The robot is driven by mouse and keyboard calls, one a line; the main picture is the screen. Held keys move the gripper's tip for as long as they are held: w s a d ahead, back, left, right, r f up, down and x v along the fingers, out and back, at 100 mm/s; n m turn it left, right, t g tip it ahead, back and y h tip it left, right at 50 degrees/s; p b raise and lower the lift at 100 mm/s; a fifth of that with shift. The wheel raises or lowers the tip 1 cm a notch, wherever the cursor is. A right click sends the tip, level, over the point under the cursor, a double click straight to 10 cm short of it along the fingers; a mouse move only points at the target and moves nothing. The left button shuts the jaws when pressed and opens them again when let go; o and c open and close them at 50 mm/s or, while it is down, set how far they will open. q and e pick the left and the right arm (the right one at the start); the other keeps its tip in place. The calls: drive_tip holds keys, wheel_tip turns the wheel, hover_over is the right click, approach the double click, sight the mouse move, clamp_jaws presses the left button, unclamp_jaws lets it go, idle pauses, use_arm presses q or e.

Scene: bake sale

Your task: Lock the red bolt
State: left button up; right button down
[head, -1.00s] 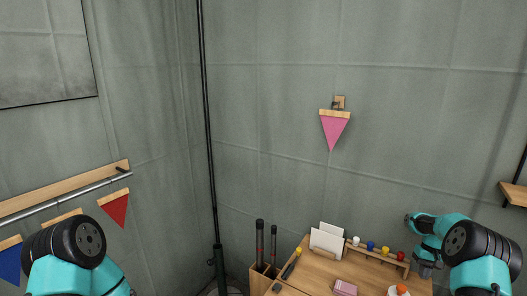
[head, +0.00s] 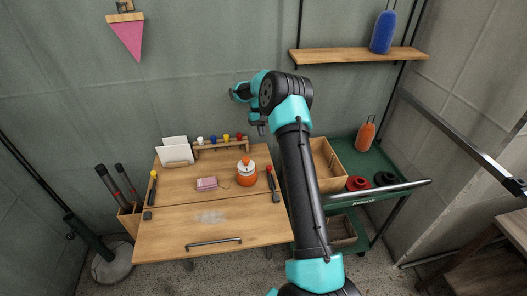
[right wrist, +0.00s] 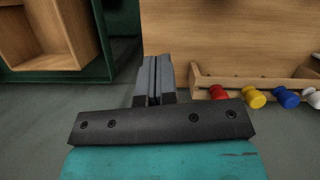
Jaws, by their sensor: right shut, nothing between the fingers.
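The red bolt (head: 272,183) lies on the right part of the wooden desk, with a red knob at its far end and a dark bar running toward the front. A matching yellow-knobbed bolt (head: 152,187) lies on the left part. My right gripper (head: 259,128) is shut and empty, above and behind the red bolt near the back edge of the desk, apart from it. Its closed fingers also show in the right wrist view (right wrist: 154,78), where the red bolt is not seen. My left gripper is out of view.
A peg rack (head: 222,144) with coloured knobs stands at the desk's back. An orange-and-white jar (head: 247,176) stands just left of the red bolt, with a pink striped item (head: 206,184) beyond. A green cart (head: 372,165) with a wooden box (head: 330,180) stands right.

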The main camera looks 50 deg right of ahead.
drive_tip(key=x, duration=0.9)
drive_tip(key=shift+f, duration=0.2)
drive_tip(key=shift+s+a+f, duration=0.2)
drive_tip(key=shift+s, duration=0.2)
drive_tip(key=shift+s+a+f, duration=0.15)
drive_tip(key=shift+s+a, duration=0.05)
drive_tip(key=shift+s, duration=0.2)
drive_tip(key=shift+s+a+f, duration=0.1)
drive_tip(key=shift+s+a, duration=0.2)
drive_tip(key=shift+s, duration=0.2)
drive_tip(key=shift+s+a+f, duration=0.1)
drive_tip(key=shift+s+a, duration=0.2)
drive_tip(key=shift+s, duration=0.25)
drive_tip(key=shift+a, duration=0.1)
